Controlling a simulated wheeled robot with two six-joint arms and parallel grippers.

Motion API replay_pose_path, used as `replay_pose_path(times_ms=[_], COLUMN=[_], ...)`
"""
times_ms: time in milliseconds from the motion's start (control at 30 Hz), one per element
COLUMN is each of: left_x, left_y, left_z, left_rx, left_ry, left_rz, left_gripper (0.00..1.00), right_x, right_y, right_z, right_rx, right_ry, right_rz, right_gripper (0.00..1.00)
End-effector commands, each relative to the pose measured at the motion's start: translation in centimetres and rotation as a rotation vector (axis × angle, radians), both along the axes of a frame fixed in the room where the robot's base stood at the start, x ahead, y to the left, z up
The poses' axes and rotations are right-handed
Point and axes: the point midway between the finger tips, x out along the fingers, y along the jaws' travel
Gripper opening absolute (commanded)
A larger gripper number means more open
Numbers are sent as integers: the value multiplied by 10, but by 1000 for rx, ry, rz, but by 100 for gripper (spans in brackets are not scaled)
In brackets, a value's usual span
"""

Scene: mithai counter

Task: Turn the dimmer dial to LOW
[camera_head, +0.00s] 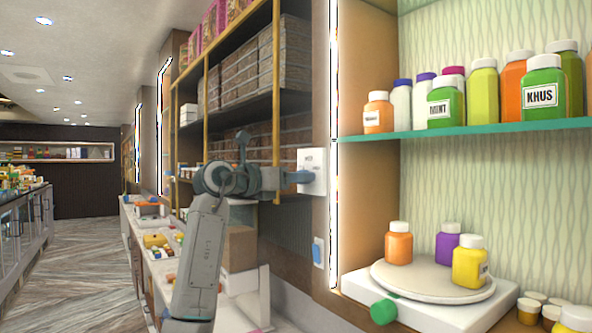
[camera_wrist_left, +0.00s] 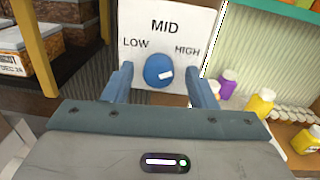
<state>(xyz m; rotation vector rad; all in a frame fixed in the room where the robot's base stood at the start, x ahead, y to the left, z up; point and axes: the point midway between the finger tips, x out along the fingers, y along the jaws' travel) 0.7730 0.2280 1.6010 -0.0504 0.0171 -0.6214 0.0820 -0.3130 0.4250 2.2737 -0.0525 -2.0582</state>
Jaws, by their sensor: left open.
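The dimmer is a white wall plate (camera_wrist_left: 184,22) marked LOW on the left, MID at the top and HIGH on the right. Its round blue dial (camera_wrist_left: 157,68) has a white mark on its lower right side, pointing to the right, on the HIGH side. In the head view the plate (camera_head: 313,160) is on the pillar beside the shelves. My left gripper (camera_head: 301,178) is at the plate and covers the dial there. In the left wrist view its open fingers (camera_wrist_left: 161,86) stand left and right of the dial, with gaps visible. My right gripper is out of view.
Right of the plate, a teal shelf (camera_head: 470,131) holds several bottles. Below it, a white turntable (camera_head: 425,285) with a green knob (camera_head: 383,311) carries three jars. Shelves with stacked boxes (camera_head: 240,80) lie left of the plate. A blue-and-white wall fitting (camera_head: 318,252) sits below it.

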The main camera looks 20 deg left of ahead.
Motion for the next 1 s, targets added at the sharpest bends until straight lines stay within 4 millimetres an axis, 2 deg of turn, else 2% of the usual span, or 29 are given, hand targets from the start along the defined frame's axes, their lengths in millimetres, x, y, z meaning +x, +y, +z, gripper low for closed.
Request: replay_pose_path(times_ms=[333,367,567,1000], left_x=[4,4,4,4], left_y=[-3,-3,-3,-3], left_z=[-1,-1,-1,0], left_rx=[0,0,0,-65], left_ry=[0,0,0,50], left_rz=[0,0,0,1], left_gripper=[52,48,9,8], right_x=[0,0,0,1], right_y=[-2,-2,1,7], right_z=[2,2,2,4], right_rx=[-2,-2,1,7], right_ry=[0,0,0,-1], right_rz=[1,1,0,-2], right_gripper=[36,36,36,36])
